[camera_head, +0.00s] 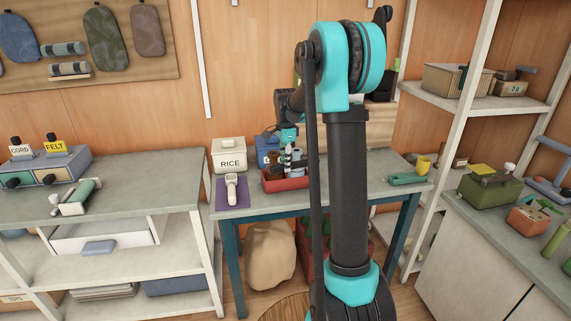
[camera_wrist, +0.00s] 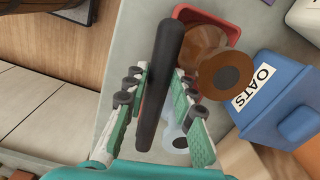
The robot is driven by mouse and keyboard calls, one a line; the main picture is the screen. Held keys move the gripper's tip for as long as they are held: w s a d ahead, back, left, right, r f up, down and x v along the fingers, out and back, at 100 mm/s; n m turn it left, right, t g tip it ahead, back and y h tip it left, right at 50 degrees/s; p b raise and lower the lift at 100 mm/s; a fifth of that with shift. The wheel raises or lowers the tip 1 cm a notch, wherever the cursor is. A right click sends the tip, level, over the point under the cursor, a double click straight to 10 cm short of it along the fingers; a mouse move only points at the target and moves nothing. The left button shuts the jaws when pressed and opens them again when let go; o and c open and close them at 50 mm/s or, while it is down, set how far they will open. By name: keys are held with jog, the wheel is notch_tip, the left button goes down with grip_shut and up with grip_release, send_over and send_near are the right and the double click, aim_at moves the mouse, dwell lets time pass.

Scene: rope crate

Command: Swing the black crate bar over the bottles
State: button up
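The black crate bar (camera_wrist: 160,85) runs lengthwise between my gripper's two fingers in the wrist view. My gripper (camera_wrist: 160,72) has its green and white fingers apart, with gaps beside the bar; contact near the tips is unclear. The red crate (camera_head: 288,184) stands on the table. Part of its red wall (camera_wrist: 228,28) shows beyond the fingers. A brown bottle (camera_wrist: 203,47) is beside the bar. A pale bottle (camera_wrist: 175,137) is partly hidden by my right finger. In the head view my arm hides part of the crate area.
A blue OATS box (camera_wrist: 282,92) stands close to the crate. A white RICE box (camera_head: 229,153) and a pale scoop-like item on a purple mat (camera_head: 219,196) are left of it. A yellow cup (camera_head: 423,165) and a teal item (camera_head: 406,179) lie at the table's right.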

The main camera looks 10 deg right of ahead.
jog(key=o, duration=0.4)
jog(key=shift+c, duration=0.2)
jog(key=s+d+n, duration=1.1)
jog(key=d+n, duration=0.2)
jog(key=n, duration=0.3)
notch_tip(320, 180, up, 17)
jog(key=s+a+f+t, duration=0.2)
jog(key=s+a+f, duration=0.4)
jog(key=s+f, duration=0.3)
jog(key=s+a+f+t, duration=0.1)
jog(key=s+a+f, duration=0.5)
jog(key=f, duration=0.8)
jog(key=s, duration=0.3)
jog(key=shift+s+f+t, duration=0.3)
jog(key=shift+s+t, duration=0.05)
jog(key=shift+t, duration=0.05)
